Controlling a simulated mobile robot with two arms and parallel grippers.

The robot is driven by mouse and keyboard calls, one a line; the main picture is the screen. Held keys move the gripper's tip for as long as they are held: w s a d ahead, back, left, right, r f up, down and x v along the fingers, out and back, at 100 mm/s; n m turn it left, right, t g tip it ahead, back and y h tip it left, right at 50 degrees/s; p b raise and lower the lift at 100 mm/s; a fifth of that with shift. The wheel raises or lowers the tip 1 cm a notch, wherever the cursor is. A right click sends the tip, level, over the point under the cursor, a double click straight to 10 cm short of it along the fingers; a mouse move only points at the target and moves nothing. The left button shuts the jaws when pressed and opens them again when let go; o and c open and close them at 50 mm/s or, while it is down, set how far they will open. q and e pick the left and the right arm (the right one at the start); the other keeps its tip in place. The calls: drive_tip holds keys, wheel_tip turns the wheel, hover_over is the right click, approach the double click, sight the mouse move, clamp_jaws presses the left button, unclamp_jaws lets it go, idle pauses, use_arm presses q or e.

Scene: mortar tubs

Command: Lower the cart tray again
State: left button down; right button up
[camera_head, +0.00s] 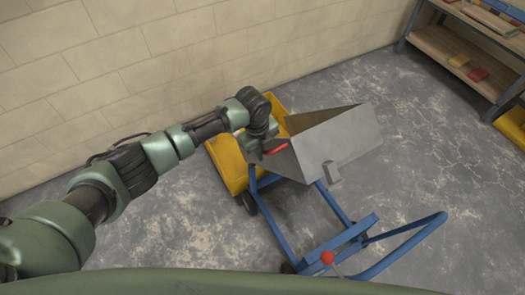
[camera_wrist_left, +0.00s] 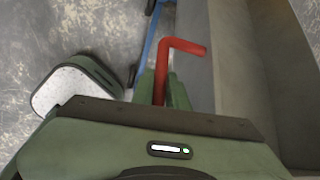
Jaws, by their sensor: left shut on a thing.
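The cart tray (camera_head: 340,140) is a grey metal bin on a blue cart frame (camera_head: 280,225). It looks tilted towards the wall, over a yellow tub (camera_head: 230,168). My left gripper (camera_head: 263,148) is at the tray's left side, shut on the red handle (camera_head: 278,149). In the left wrist view the bent red handle (camera_wrist_left: 184,46) rises between the closed fingers of the left gripper (camera_wrist_left: 165,88), beside the grey tray wall (camera_wrist_left: 196,60). A lever with a red knob (camera_head: 327,257) stands near the cart's blue push bar (camera_head: 405,245). My right gripper is not in view.
A block wall (camera_head: 180,60) runs behind the cart and tub. A blue-framed shelf (camera_head: 450,50) with small red and yellow things stands at the upper right. Another yellow container (camera_head: 514,124) is at the right edge. The concrete floor (camera_head: 430,165) right of the cart is clear.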

use_arm(q)
drive_tip(key=shift+s+f, duration=0.1)
drive_tip(key=s+d+f+t+y, duration=0.1)
drive_tip(key=s+d+f+t, duration=0.1)
drive_tip(key=s+d+f, duration=0.2)
drive_tip(key=s+d+f+t+y+b, duration=0.1)
drive_tip(key=s+d+f, duration=0.3)
drive_tip(key=s+f, duration=0.4)
drive_tip(key=shift+s+d+f+t+y+b, duration=0.4)
drive_tip(key=shift+t+y, duration=0.2)
drive_tip(key=shift+t, duration=0.3)
drive_tip(key=shift+a, duration=0.1)
